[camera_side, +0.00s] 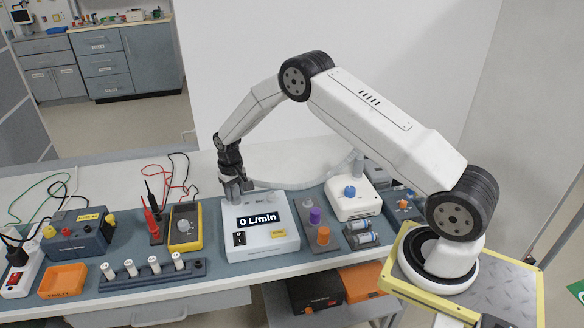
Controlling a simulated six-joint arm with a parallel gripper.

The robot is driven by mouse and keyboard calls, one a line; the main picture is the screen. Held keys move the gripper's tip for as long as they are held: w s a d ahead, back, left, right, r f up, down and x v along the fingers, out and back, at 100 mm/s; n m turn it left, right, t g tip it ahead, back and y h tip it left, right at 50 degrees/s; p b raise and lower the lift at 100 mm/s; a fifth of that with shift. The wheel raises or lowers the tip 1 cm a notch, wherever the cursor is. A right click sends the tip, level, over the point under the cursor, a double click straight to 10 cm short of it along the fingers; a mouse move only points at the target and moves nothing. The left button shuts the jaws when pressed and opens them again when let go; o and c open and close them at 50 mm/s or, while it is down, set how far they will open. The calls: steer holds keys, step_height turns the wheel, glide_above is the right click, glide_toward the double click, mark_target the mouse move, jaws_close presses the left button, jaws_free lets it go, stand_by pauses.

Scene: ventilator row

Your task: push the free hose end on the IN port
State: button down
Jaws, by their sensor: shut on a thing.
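My gripper (236,194) is shut at the left end of a pale grey hose (300,184), over the back left part of the white flow meter (280,238). The hose runs right from the gripper in a sagging curve to a white device with a blue knob (351,200). The flow meter's display (258,219) reads 0 L/min. The held hose end is mostly hidden by the fingers. I cannot make out the IN port or tell whether the hose end touches it.
A yellow meter (185,228) stands close left of the flow meter. A grey stand with orange and purple caps (319,232) is close on its right. A rack of white pegs (153,272) lies at front left, beside an orange tray (63,281). The bench's back strip is mostly clear.

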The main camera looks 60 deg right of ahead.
mark_target(234, 187)
steer(key=shift+c, duration=0.8)
jaws_free()
steer(key=shift+r, duration=0.15)
steer(key=shift+r, duration=3.75)
steer(key=shift+s+a+r, duration=0.2)
steer(key=shift+s+r, duration=0.1)
steer(key=shift+r, duration=0.05)
steer(key=s+a+r+n+t, duration=0.1)
steer(key=s+a+r, duration=0.1)
steer(key=s, duration=0.6)
steer(key=s+a+r+n, duration=0.1)
steer(key=s+a+r, duration=0.2)
steer(key=s, duration=0.6)
steer(key=s+a+r+n+t, duration=0.1)
steer(key=s+a+r, duration=0.1)
steer(key=s, duration=0.7)
steer(key=shift+a+r+t, duration=0.3)
steer(key=shift+a+r, duration=0.05)
steer(key=shift+a, duration=0.45)
